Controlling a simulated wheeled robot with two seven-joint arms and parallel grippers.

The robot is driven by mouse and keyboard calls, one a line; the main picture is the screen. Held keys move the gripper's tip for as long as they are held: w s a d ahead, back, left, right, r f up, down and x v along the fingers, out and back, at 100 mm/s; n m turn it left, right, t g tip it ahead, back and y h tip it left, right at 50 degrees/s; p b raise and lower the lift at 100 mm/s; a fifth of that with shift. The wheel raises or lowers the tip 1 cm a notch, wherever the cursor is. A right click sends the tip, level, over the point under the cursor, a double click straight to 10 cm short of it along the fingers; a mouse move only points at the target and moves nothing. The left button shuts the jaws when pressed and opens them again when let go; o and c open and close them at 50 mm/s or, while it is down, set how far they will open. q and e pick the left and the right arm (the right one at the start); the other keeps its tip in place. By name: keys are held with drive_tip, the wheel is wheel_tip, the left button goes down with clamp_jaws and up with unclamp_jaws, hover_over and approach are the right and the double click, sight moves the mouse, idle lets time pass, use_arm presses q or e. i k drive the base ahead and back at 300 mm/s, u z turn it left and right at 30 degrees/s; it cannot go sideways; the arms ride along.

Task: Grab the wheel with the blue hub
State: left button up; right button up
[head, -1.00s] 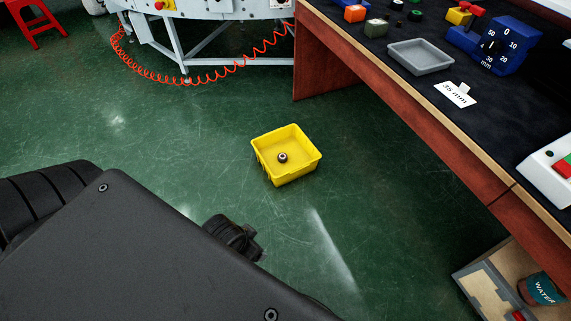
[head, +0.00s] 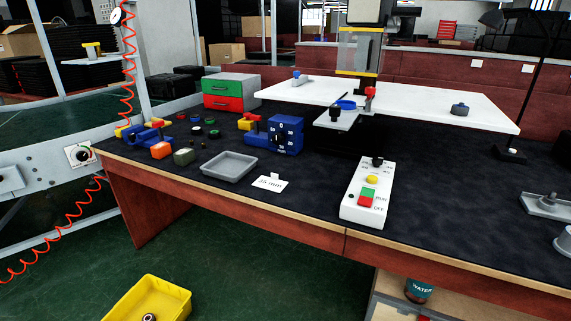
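Several small dark wheels lie in a loose group on the black table mat, left of the middle in the head view. One wheel (head: 214,134) appears to have a green hub. One more wheel (head: 149,317) with a pale hub sits in the yellow bin (head: 176,290) on the floor, cut by the lower edge. Neither of my grippers shows.
A grey tray (head: 229,167) and a "35 mm" card (head: 270,183) lie at the table's front. A white button box (head: 367,192) stands to the right.

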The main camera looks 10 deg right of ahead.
sight(459, 112)
drive_tip(key=z, duration=1.3)
drive_tip(key=k, duration=0.65)
drive_tip(key=u, duration=0.15)
drive_tip(key=i, duration=0.55)
drive_tip(key=z, duration=0.55)
drive_tip(key=i, duration=0.65)
drive_tip(key=z, duration=0.6)
